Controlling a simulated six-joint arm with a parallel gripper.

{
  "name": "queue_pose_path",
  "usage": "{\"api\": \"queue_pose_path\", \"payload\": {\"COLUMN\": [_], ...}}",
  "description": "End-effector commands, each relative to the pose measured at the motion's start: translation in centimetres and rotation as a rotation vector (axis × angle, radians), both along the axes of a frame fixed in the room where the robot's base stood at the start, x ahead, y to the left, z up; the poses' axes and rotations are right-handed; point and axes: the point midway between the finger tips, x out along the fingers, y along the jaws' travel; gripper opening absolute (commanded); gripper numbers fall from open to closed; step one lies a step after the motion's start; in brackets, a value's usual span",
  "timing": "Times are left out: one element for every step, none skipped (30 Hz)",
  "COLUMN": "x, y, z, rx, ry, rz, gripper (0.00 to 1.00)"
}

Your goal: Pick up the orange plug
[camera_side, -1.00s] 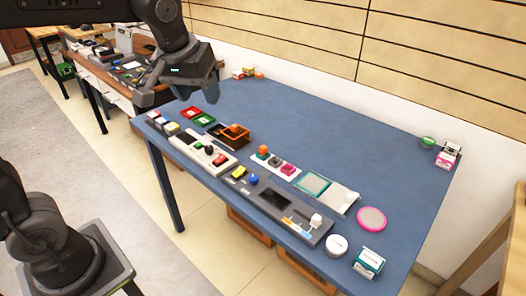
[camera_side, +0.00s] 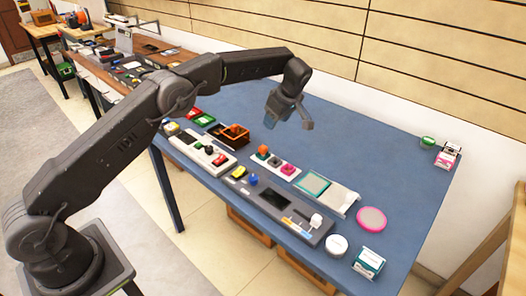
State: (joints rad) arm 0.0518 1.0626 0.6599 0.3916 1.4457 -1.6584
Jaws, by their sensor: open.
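The orange plug (camera_side: 262,149) stands at the left end of a small white board (camera_side: 270,159), beside a grey plug (camera_side: 274,161) and a pink plug (camera_side: 288,169). My gripper (camera_side: 288,123) is open and empty, pointing down above the table, a little above and to the right of the orange plug in the picture. It is apart from the plug, and nothing hides the plug.
A dark orange-and-brown open tray (camera_side: 230,142) lies left of the board. In front are a white panel (camera_side: 201,157) and a long grey panel (camera_side: 262,205). A teal-framed pad (camera_side: 313,183) and pink disc (camera_side: 371,220) lie right. The blue table (camera_side: 375,150) is clear behind.

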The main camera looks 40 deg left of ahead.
Motion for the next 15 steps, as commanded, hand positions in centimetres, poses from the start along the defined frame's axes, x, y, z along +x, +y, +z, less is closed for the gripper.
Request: {"api": "queue_pose_path", "payload": {"x": [0.1, 0.1, 0.2, 0.2, 0.2, 0.1, 0.1, 0.1, 0.1, 0.1, 0.1, 0.1, 0.1, 0.1, 0.2], "y": [0.1, 0.1, 0.3, 0.4, 0.6, 0.8, 1.1, 1.3, 1.6, 1.9, 2.1, 2.4, 2.5, 2.7, 2.9], "z": [-0.5, -0.8, -1.2, -1.5, -1.9, -2.6, -3.1, -3.7, -4.4, -5.0, -5.5, -6.2, -6.6, -7.0, -7.5], "rx": [0.003, 0.005, 0.006, 0.006, 0.006, 0.006, 0.005, 0.005, 0.005, 0.005, 0.004, 0.004, 0.004, 0.004, 0.004], "ry": [-0.001, -0.002, -0.001, -0.001, 0.000, 0.001, 0.002, 0.002, 0.001, 0.001, 0.001, 0.001, 0.000, 0.000, -0.001], "rz": [0.012, 0.017, 0.021, 0.022, 0.023, 0.022, 0.021, 0.021, 0.021, 0.022, 0.022, 0.021, 0.022, 0.021, 0.020], "gripper": [0.55, 0.55, 0.55, 0.55, 0.55, 0.55, 0.55, 0.55, 0.55, 0.55, 0.55, 0.55, 0.55, 0.55, 0.55]}}
